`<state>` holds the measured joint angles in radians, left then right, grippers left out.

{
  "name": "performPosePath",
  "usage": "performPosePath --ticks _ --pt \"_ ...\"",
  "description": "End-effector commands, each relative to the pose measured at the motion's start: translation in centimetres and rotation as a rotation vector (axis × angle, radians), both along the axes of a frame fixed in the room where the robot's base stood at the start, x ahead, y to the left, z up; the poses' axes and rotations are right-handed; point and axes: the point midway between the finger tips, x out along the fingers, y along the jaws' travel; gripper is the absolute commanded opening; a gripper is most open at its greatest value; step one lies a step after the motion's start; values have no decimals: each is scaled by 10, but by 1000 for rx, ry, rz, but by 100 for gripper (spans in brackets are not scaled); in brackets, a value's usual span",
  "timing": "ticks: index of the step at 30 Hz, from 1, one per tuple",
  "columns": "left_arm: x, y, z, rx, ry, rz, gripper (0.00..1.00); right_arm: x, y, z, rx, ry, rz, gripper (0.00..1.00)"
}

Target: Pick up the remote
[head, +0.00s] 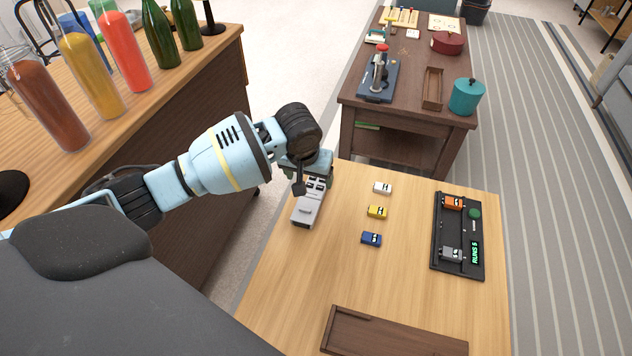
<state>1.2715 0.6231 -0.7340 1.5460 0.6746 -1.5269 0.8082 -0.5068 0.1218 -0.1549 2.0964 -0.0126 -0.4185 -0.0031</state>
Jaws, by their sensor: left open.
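A light grey oblong thing with dark marks at its far end, which looks like the remote (306,211), is near the left edge of the light wood table. My left gripper (309,181) is open, directly over its far end. A dark finger shows at its left side, and the gripper hides part of the far end. I cannot tell whether the fingers touch it. My right gripper is not in view.
White (382,188), yellow (377,212) and blue (371,239) toy cars stand right of the remote. A black track board (465,267) holds orange and grey cars. A brown wooden tray (388,335) lies at the near edge. A darker table (405,103) stands beyond.

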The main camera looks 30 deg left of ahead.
Motion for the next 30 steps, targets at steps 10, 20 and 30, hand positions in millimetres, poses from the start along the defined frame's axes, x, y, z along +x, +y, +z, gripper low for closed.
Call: performPosePath --ticks 10,20,30 --pt "6 2 -25 0 1 1 78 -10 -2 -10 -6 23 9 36" --pt "10 2 -47 2 1 1 78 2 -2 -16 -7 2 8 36" --pt "19 3 -76 1 -2 0 78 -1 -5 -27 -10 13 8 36"
